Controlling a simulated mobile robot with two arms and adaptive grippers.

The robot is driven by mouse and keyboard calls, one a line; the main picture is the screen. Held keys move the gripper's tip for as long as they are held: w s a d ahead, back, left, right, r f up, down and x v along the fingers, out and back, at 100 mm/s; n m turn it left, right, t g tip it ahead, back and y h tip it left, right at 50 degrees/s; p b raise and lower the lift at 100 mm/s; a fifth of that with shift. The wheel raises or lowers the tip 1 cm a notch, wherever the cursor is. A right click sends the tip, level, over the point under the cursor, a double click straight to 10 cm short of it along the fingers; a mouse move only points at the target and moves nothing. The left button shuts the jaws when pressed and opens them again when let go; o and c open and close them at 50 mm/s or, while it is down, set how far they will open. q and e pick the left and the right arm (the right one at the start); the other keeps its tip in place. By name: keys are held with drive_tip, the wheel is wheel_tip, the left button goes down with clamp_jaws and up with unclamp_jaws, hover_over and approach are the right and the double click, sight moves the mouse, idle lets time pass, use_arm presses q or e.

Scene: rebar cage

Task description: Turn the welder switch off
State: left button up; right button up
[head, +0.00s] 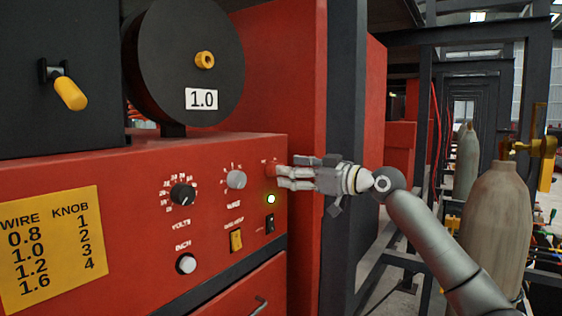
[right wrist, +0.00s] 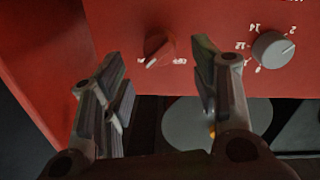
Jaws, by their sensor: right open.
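The welder (head: 120,190) is a red box filling the left of the head view. Its switch, a small red knob (head: 271,170), sits near the panel's upper right edge. In the right wrist view the red switch knob (right wrist: 160,48) has a white pointer mark and lettering beside it. My right gripper (head: 280,177) is open, its fingers pointing at this knob. In the right wrist view the fingertips (right wrist: 160,68) stand to either side of the knob; I cannot tell whether they touch it. My left gripper is not in view.
A grey dial (head: 236,179) sits close beside the switch, with a black volts dial (head: 183,193) farther left. A yellow rocker (head: 236,240) lies below. A dark steel post (head: 345,100) stands behind my right gripper. A gas cylinder (head: 495,220) stands at the right.

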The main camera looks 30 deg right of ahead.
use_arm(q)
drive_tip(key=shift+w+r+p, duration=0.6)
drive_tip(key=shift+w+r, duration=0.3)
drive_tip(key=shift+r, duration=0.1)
use_arm(e)
drive_tip(key=shift+x, duration=2.05)
drive_tip(key=c, duration=1)
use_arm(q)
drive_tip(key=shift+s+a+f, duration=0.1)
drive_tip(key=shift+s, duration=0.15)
